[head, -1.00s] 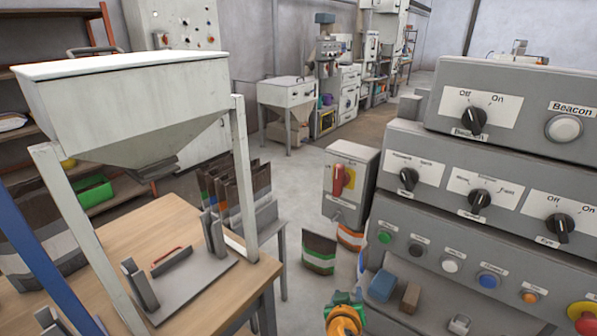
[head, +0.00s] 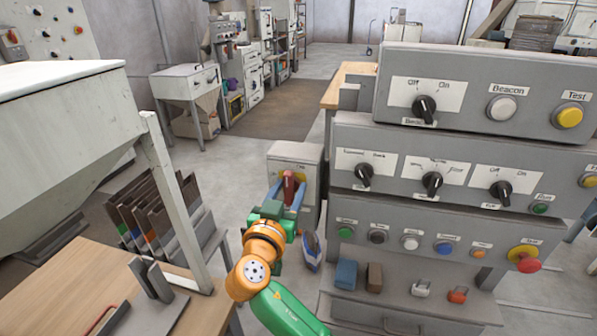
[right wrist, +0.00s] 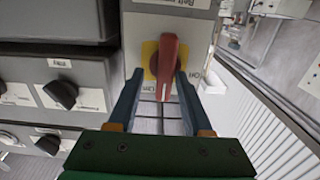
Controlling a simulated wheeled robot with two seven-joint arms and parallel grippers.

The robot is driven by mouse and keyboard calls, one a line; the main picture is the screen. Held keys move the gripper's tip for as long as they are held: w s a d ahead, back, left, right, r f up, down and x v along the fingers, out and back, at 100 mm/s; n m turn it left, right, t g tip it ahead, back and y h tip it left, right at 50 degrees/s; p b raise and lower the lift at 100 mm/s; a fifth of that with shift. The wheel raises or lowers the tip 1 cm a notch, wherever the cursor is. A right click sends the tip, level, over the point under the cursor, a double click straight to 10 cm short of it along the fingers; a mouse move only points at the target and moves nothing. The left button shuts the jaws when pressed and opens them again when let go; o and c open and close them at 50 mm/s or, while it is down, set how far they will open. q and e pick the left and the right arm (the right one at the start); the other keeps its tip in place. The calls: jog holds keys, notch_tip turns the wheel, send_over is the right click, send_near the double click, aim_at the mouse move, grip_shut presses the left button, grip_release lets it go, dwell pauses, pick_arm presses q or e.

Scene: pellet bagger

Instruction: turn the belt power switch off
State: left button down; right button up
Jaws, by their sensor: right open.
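The belt power switch is a red handle on a yellow plate (right wrist: 150,60) on the front of a grey box (head: 293,152). The red handle (right wrist: 167,62) stands close to upright in the right wrist view, tilted a little, and it also shows in the head view (head: 289,185). My right gripper (head: 286,196) is open in front of the box. In the right wrist view its blue fingers (right wrist: 159,88) stand one on each side of the handle, with gaps beside it. The handle's lettering is only partly readable. My left gripper is not in view.
A large grey control console (head: 445,150) with knobs and buttons stands close to the right of the switch box. A wooden table (head: 95,285) and a white hopper (head: 60,150) are on the left. Upright bags (head: 150,215) stand between. Open floor lies behind the box.

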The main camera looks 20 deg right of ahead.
jog(key=shift+a+r, duration=0.15)
jog(key=shift+r, duration=0.15)
jog(key=shift+w+f, duration=0.3)
jog(key=shift+w, duration=0.15)
jog(key=shift+c, duration=0.2)
jog(key=shift+s, duration=0.15)
grip_shut()
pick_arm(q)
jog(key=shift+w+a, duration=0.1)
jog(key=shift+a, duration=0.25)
